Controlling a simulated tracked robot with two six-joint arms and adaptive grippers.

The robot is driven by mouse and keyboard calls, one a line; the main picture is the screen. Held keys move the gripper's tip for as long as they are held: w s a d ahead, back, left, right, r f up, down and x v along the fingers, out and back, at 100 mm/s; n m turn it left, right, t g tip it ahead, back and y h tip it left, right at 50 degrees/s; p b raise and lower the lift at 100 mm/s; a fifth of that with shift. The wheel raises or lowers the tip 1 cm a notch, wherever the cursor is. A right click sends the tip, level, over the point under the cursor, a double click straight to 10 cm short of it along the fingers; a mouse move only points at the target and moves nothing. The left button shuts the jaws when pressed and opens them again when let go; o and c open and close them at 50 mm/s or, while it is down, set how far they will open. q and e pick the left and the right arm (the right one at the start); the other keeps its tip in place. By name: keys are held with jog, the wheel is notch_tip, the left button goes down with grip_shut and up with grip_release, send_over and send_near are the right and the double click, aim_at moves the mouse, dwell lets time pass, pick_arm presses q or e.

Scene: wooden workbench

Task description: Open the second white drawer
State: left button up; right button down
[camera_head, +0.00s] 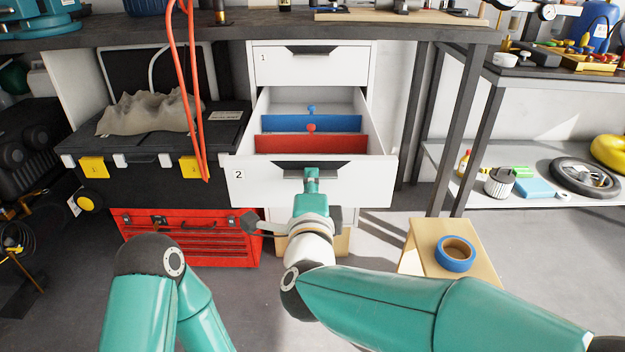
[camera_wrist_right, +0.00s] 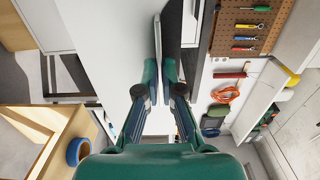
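The white drawer marked 2 (camera_head: 240,183) stands pulled out from the white cabinet (camera_head: 378,80), and its inside shows. Its dark handle (camera_head: 290,167) is at the top middle of the front. My right gripper (camera_head: 312,174) is at this handle; in the right wrist view its fingers (camera_wrist_right: 158,72) are close together with the handle's thin edge between them. The arm hides part of the drawer front. The drawer marked 1 (camera_head: 280,68) above is shut. My left arm shows at the lower left, but its gripper is out of view.
Red and blue dividers (camera_head: 340,144) stand inside the drawer. A red toolbox (camera_head: 185,240) and black case (camera_head: 140,170) are on the left. A blue tape roll (camera_head: 455,254) lies on a wooden stool (camera_head: 483,262) at right. An orange cable (camera_head: 195,90) hangs in front of the case.

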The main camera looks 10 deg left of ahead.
jog(key=shift+s+a+f, duration=0.1)
jog(key=shift+a+f, duration=0.1)
jog(key=c, duration=1.3)
grip_release()
jog(key=shift+c, duration=0.2)
jog(key=shift+r, duration=0.1)
jog(key=shift+d+r, duration=0.1)
